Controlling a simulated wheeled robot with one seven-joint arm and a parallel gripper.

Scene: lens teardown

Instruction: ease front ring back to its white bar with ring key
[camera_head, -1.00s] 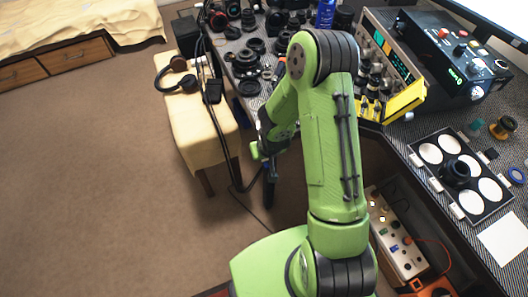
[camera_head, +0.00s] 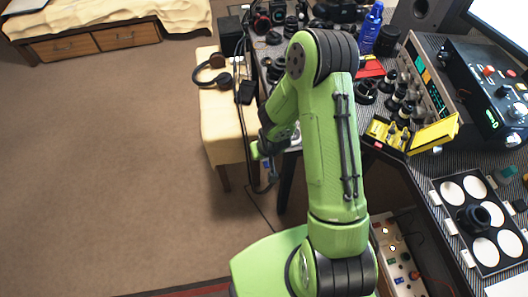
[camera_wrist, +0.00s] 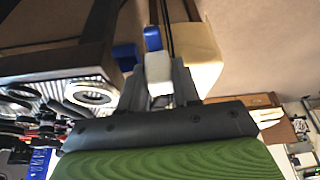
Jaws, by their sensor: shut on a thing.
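My gripper (camera_wrist: 160,88) is shut on a small tool with a pale block and blue ends, which I take to be the ring key (camera_wrist: 158,67). The gripper is away from the lens, and in the head view my own arm mostly hides it. A black lens (camera_head: 473,217) stands upright on a dark tray (camera_head: 455,252) with white discs at the lower right. Small white bars (camera_head: 451,227) line the tray's left edge. The front ring and any mark on it are too small to tell.
A dark bench (camera_head: 423,171) carries a yellow holder (camera_head: 438,134), a black instrument box (camera_head: 490,85) and several lens parts. A cream-covered stool (camera_head: 222,128) with headphones stands left of my arm. Open carpet (camera_head: 110,190) lies at left.

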